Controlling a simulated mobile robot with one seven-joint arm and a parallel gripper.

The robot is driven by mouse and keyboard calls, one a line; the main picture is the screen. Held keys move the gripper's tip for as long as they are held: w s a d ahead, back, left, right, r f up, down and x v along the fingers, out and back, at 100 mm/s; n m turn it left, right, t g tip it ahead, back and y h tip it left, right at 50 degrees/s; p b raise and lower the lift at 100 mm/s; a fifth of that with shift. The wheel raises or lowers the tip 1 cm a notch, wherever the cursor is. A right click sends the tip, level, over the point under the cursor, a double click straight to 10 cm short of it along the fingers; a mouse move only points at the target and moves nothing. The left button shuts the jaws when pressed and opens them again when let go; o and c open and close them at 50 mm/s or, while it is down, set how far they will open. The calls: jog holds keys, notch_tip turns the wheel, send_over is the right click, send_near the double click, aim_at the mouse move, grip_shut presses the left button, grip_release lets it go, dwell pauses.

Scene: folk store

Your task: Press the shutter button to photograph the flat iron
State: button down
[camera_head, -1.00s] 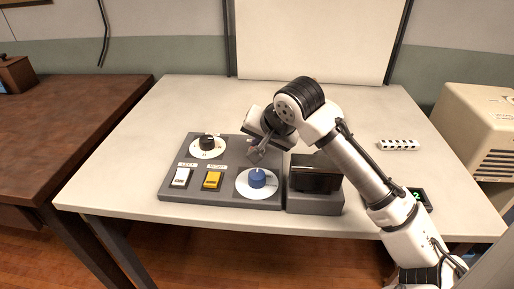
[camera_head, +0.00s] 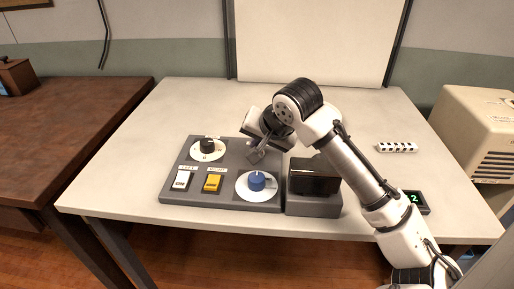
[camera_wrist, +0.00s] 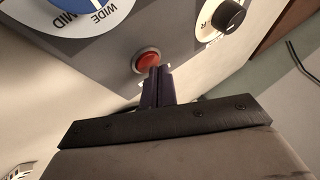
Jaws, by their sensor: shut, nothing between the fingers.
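The red round shutter button (camera_wrist: 147,60) shows in the wrist view on the grey control panel (camera_wrist: 115,50). My gripper (camera_wrist: 158,70) is shut and empty, its dark fingertips right at the button's lower edge; I cannot tell whether they touch it. In the head view, my gripper (camera_head: 256,156) hangs over the upper right of the panel (camera_head: 225,158), and the red button is hidden there. I cannot make out a flat iron in either view.
The panel has a blue-knobbed dial (camera_head: 257,181), a black knob (camera_head: 207,146), a white switch (camera_head: 182,181) and a yellow switch (camera_head: 212,184). A dark box (camera_head: 314,178) stands right of it. A small display (camera_head: 415,200) reads 2. The table's left side is clear.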

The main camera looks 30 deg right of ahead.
jog(key=shift+w, duration=0.2)
jog(key=shift+w+r+p, duration=0.15)
jog(key=shift+r+p, duration=0.65)
jog(key=shift+r, duration=0.05)
notch_tip(320, 180, up, 4)
jog(key=p, duration=0.3)
jog(key=shift+f, duration=0.2)
jog(key=shift+f, duration=0.1)
